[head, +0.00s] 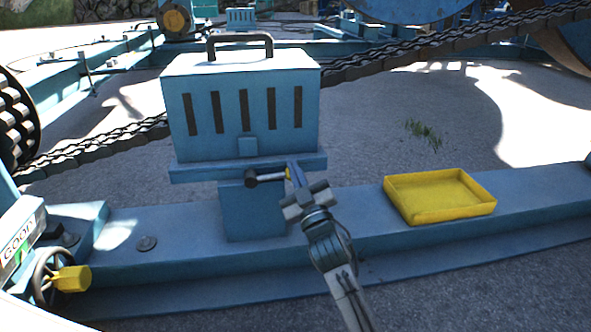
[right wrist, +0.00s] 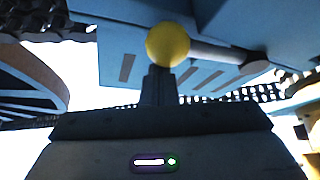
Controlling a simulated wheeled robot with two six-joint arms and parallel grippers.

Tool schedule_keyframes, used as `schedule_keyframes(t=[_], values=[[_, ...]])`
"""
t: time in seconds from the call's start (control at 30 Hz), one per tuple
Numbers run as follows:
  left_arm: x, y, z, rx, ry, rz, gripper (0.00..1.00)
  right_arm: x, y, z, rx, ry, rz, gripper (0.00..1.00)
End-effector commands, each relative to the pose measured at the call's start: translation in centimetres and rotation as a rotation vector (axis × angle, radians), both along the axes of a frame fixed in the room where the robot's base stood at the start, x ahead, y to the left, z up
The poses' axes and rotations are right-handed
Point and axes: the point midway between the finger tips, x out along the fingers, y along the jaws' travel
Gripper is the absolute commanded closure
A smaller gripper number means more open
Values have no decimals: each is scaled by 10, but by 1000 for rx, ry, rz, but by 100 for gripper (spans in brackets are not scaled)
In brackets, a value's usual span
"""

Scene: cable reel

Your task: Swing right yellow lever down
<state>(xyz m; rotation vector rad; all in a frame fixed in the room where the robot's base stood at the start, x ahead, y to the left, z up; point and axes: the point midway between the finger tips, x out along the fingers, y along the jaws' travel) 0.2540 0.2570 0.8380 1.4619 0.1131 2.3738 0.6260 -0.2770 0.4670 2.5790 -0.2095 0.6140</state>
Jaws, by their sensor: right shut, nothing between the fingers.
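The right yellow lever's rod (head: 270,177) juts sideways, roughly level, from a dark round hub (head: 250,179) under the front of the blue slotted box (head: 240,115). In the head view its knob end is mostly hidden behind my right gripper (head: 294,176). In the right wrist view the yellow ball knob (right wrist: 167,44) is plain, with its pale rod (right wrist: 215,54) running right. My right gripper is shut and empty. Its fingertips (right wrist: 159,76) overlap the knob's edge in that view; I cannot tell whether they touch. My left gripper is not in view.
The box stands on a blue pedestal (head: 252,212) on a wide blue beam (head: 180,238). An empty yellow tray (head: 440,214) lies on the beam to the right. A handwheel with a yellow grip (head: 72,279) is at lower left. A chain (head: 400,58) runs behind the box.

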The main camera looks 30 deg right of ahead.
Motion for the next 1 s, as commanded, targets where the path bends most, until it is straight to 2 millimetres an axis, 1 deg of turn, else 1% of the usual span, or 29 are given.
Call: schedule_keyframes(t=[0.03, 0.3, 0.87, 1.0], values=[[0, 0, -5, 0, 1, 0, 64, 0, 0, -5, 0, 0, 0, 100], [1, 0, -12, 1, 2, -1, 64, 0, 0, -14, 0, 0, 0, 100], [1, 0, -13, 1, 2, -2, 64, 1, 0, -18, 0, 7, -2, 100], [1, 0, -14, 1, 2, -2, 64, -2, 0, -21, 0, 9, -2, 100]])
